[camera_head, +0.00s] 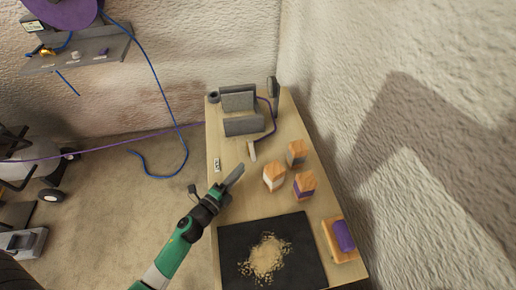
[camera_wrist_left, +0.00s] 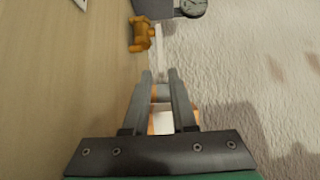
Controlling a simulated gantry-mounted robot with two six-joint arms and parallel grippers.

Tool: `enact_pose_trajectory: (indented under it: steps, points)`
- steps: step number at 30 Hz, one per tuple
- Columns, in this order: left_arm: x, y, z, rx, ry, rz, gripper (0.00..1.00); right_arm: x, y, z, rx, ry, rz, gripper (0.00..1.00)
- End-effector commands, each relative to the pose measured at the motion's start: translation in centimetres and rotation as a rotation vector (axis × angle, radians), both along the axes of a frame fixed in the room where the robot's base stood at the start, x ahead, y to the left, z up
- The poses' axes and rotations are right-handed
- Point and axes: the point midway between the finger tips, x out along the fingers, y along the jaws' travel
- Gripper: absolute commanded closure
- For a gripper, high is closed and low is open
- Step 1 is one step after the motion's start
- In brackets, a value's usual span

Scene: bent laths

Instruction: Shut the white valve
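A small white lever-like piece (camera_head: 252,151) sits on the workbench in front of the grey equipment; I take it for the white valve's handle, but it is too small to tell its setting. In the left wrist view a brass-coloured fitting (camera_wrist_left: 140,35) has a thin white strip (camera_wrist_left: 159,45) beside it; I cannot tell whether they are joined. My left gripper (camera_head: 240,172) is over the bench's left side, just below the white piece and apart from it. Its fingers (camera_wrist_left: 162,76) are parted with a narrow gap, with an orange-and-white thing visible beyond. My right gripper is out of view.
Grey equipment (camera_head: 241,124) stands at the bench's far end with a purple hose. Several wood-topped blocks (camera_head: 304,184) stand to the right of the gripper. A black mat (camera_head: 233,245) holds sawdust (camera_head: 266,257). A purple-topped wooden block (camera_head: 343,236) lies near the wall.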

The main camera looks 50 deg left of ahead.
Motion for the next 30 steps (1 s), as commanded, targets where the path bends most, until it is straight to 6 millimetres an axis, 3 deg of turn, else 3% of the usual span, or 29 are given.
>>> enact_pose_trajectory:
  steps: [5, 18, 29, 30]
  points:
    - [1.7, 0.6, 0.0, 0.000, -0.004, -0.001, 0.75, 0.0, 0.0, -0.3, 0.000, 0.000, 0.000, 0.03]
    - [10.1, 3.4, -0.1, -0.002, -0.005, 0.000, 0.75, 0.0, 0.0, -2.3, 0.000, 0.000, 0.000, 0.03]
    - [11.0, 3.7, 0.1, -0.004, -0.003, 0.001, 0.75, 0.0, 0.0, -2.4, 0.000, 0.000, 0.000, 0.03]
    - [11.0, 3.7, 0.1, -0.004, -0.004, 0.001, 0.79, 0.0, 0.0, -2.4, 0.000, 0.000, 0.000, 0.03]
